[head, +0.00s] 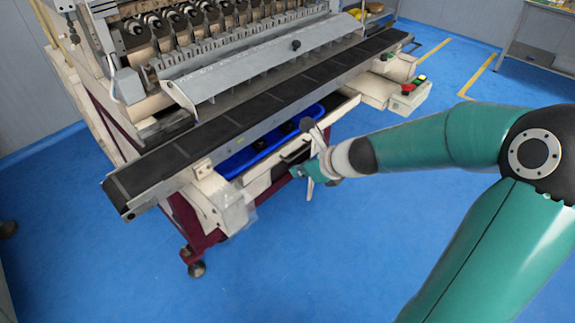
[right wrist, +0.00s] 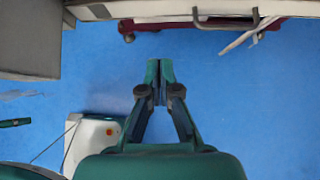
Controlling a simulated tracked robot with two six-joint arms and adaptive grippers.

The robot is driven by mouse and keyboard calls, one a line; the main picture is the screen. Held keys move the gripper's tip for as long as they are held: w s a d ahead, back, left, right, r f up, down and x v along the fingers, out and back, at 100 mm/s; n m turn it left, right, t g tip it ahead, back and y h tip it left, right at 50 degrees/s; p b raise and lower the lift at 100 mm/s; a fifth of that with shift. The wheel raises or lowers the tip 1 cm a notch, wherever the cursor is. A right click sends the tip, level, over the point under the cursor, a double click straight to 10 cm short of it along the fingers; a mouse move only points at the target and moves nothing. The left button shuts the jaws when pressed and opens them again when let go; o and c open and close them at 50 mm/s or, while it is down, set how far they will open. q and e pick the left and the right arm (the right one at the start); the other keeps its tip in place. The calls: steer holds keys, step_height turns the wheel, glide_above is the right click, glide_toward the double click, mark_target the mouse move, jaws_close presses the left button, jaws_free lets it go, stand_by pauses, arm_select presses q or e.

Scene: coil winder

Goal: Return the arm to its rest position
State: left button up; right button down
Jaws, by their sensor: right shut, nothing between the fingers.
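My right arm (head: 415,143) reaches in from the right in the head view. My right gripper (head: 300,171) is beside the front of the coil winder's pulled-out drawer (head: 259,182), close to its dark handle. In the right wrist view the right gripper (right wrist: 160,78) has its fingertips together over blue floor, with nothing between them. The handle (right wrist: 226,20) shows at the top of that view, apart from the fingertips. My left gripper is not seen.
The coil winder (head: 230,80) has a long dark ledge (head: 250,110) above a blue bin (head: 265,146) in the drawer. A control box with buttons (head: 410,90) juts out at its right end. A bench (head: 540,45) stands far right. Blue floor is open in front.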

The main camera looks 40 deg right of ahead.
steer(key=s+a+f+n+g+y+p, duration=0.1)
steer(key=s+a+f+n+g+p, duration=0.1)
steer(key=s+a+f+n, duration=0.2)
steer(key=s+a+f+n+g+y+p, duration=0.1)
steer(key=s+a+f+n, duration=0.4)
steer(key=a+f+n, duration=0.6)
steer(key=s+a+f+n+g+y+p, duration=0.1)
steer(key=s+a+f+n+g+p, duration=0.3)
steer(key=n, duration=1.4)
steer(key=s+a+f+g, duration=0.1)
steer(key=a+f, duration=0.2)
steer(key=a, duration=0.3)
steer(key=shift+a+f, duration=0.15)
steer(key=shift+a, duration=0.05)
